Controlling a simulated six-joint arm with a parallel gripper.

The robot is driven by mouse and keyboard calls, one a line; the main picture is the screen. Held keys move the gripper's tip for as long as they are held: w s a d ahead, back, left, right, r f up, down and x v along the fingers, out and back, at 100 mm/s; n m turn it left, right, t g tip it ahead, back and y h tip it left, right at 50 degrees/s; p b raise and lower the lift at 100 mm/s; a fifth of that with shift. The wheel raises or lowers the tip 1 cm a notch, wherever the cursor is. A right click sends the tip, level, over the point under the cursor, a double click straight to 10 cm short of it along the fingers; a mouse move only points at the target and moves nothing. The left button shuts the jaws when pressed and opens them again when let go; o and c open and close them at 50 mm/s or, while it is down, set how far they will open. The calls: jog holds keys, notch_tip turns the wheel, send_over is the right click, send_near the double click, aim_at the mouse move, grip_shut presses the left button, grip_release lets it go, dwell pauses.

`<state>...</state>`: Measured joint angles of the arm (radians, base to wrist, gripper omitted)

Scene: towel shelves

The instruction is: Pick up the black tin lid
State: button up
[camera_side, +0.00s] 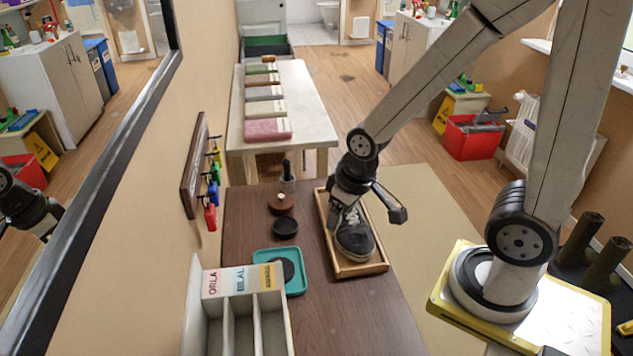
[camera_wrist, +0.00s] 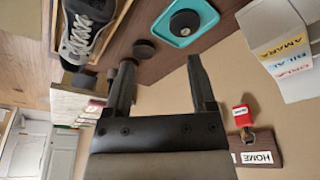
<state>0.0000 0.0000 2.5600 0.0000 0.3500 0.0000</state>
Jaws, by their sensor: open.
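Two flat, round, black pieces are in view, and I cannot tell for sure which is the tin lid. One black disc (camera_side: 285,226) lies on the brown bench left of the shoe tray; in the wrist view this disc (camera_wrist: 144,49) shows between and beyond my fingertips. The other dark disc (camera_side: 288,270) lies in the teal tray (camera_side: 258,257) and shows a small pale centre in the wrist view (camera_wrist: 184,22). My gripper (camera_wrist: 160,64) is open and empty, apart from both discs. Its fingertips are hard to make out in the side view.
A dark shoe (camera_side: 354,238) stands in a wooden tray (camera_side: 362,270) under my wrist. A round wooden piece (camera_side: 281,205) and a brush-like item (camera_side: 288,182) stand behind the disc. A name-labelled divider box (camera_side: 222,315) stands in front; keys (camera_side: 211,192) hang on the wall.

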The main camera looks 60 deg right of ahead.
jog(key=shift+w, duration=0.1)
jog(key=w+a+f+m+g+y, duration=0.1)
jog(key=w+a+f+m+g, duration=0.1)
jog(key=w+f+m, duration=0.9)
jog(key=w+a+m, duration=0.1)
jog(key=w+m, duration=0.1)
jog(key=m, duration=0.2)
jog(key=shift+a+m+g, duration=0.4)
jog(key=shift+a+f, duration=0.15)
jog(key=shift+f, duration=1.1)
jog(key=shift+f, duration=0.1)
jog(key=shift+a+f, duration=0.2)
jog(key=shift+f, duration=1.05)
jog(key=shift+a+f, duration=0.2)
jog(key=shift+f, duration=1.05)
